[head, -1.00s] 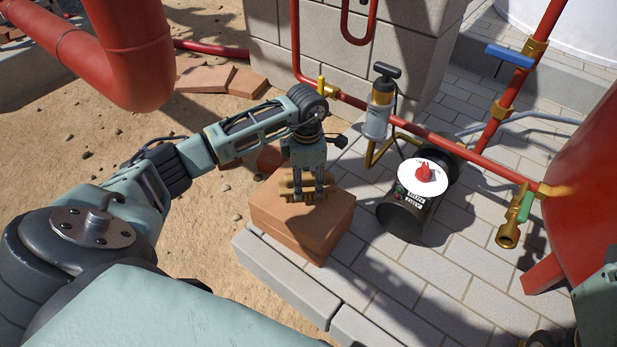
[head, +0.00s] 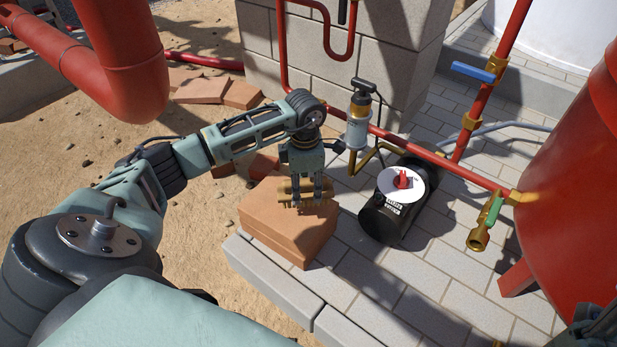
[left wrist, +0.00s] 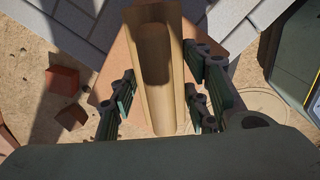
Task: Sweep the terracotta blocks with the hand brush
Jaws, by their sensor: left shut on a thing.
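The terracotta blocks (head: 287,232) are stacked at the edge of the pale paving in the head view. My left gripper (head: 305,196) points down over the top block, shut on the hand brush (head: 288,193). The brush is tan and lies crosswise low over the block's top; whether it touches is unclear. In the left wrist view the brush (left wrist: 155,75) runs lengthwise between the dark fingers, with the terracotta top (left wrist: 113,75) beneath it. My right gripper is not seen; only part of my right arm shows at the lower right edge.
A black cylindrical device with a red knob (head: 402,182) and a hand pump (head: 359,115) stand right of the stack. Red pipes and a red tank (head: 575,190) are farther right. Loose bricks (head: 202,90) lie on sand behind.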

